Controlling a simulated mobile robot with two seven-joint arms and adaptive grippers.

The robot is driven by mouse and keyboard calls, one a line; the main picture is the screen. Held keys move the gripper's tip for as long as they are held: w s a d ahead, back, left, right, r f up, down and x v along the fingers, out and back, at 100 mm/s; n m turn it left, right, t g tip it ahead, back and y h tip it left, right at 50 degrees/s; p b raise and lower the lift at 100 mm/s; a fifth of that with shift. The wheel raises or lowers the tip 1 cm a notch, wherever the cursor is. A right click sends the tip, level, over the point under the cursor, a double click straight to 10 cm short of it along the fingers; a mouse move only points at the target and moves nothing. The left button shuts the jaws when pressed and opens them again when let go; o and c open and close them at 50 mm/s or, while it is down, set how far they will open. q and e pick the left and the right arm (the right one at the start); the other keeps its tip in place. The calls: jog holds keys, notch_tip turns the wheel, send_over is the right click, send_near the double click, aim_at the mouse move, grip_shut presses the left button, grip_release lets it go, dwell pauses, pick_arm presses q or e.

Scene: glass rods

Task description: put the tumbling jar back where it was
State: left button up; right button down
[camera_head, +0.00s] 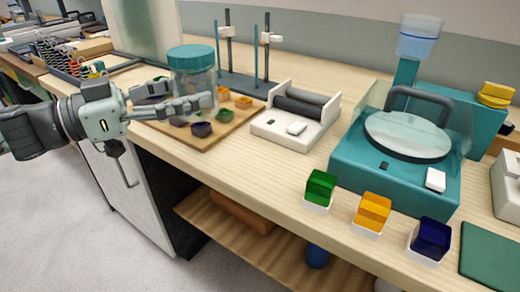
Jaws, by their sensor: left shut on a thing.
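The tumbling jar (194,62) is a clear jar with a teal lid, upright at the left part of the bench. My left gripper (188,103) reaches in from the left and is shut on the jar, one finger across its front low down. The jar is over or just behind a wooden tray (207,143) with small coloured pieces; whether its base touches anything is hidden by the finger. The white roller stand (272,126) with dark rollers is to the right of the tray, with no jar on it. My right gripper is out of view.
A stand with two teal rods (240,84) is behind the jar. A teal machine with a round clear plate (408,135) is at the right. Green (320,187), amber (373,211) and dark blue (431,238) blocks line the front edge. Bare bench (262,180) lies in front of the roller stand.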

pick_arm(q)
jog(key=d+f, duration=0.2)
jog(key=d, duration=0.1)
jog(key=d+f, duration=0.1)
jog(key=d, duration=0.2)
jog(key=d+f, duration=0.2)
jog(key=d, duration=0.1)
jog(key=shift+s+d+f, duration=0.35)
jog(key=shift+d+f, duration=0.1)
jog(key=shift+f, duration=0.05)
notch_tip(320, 180, down, 3)
jog(key=shift+f, duration=0.45)
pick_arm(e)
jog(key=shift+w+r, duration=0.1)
